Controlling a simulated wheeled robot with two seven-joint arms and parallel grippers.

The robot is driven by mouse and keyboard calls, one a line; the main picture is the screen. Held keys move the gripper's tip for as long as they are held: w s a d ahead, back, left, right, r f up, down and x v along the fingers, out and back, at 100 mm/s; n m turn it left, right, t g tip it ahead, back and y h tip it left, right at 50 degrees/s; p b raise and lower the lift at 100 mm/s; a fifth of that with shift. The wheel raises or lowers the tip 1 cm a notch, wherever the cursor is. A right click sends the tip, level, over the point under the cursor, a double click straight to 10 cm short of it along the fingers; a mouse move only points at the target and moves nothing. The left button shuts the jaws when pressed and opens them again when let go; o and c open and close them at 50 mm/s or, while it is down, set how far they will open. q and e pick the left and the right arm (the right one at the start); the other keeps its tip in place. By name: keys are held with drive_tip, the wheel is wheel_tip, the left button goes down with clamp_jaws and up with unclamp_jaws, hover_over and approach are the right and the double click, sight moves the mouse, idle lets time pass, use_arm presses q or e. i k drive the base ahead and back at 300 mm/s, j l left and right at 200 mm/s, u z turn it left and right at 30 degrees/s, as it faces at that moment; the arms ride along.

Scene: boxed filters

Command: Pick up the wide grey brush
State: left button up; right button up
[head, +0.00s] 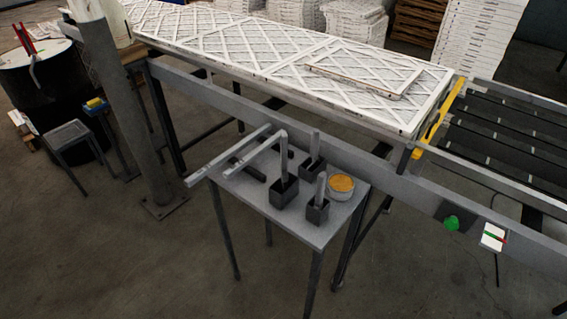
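A small grey table (318,235) stands in the middle. On it are three dark block-shaped pieces, each with a grey upright: a left one (284,192), a back one (311,172) and a front right one (317,212). The left one's upright appears to meet a long grey bar (255,153) at its top. A dark flat piece (248,171) lies near the table's left end. I cannot tell which of these is the wide grey brush. Neither of my grippers is in view.
A round tub with orange contents (341,184) stands at the table's right. Behind runs a long conveyor frame (400,190) bearing white lattice filters (340,75). A green button (451,223) is on its side. A grey post (128,110) stands left. The floor in front is clear.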

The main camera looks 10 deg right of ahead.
sight(284, 136)
drive_tip(key=i+j+z, duration=0.2)
drive_tip(key=i+j, duration=0.2)
drive_tip(key=j, duration=0.2)
drive_tip(key=i+j+z, duration=0.1)
drive_tip(key=j, duration=0.25)
drive_tip(key=i+j+z, duration=0.1)
drive_tip(key=i+j, duration=0.2)
drive_tip(key=i+j+z, duration=0.1)
drive_tip(key=j, duration=0.3)
drive_tip(key=i, duration=0.05)
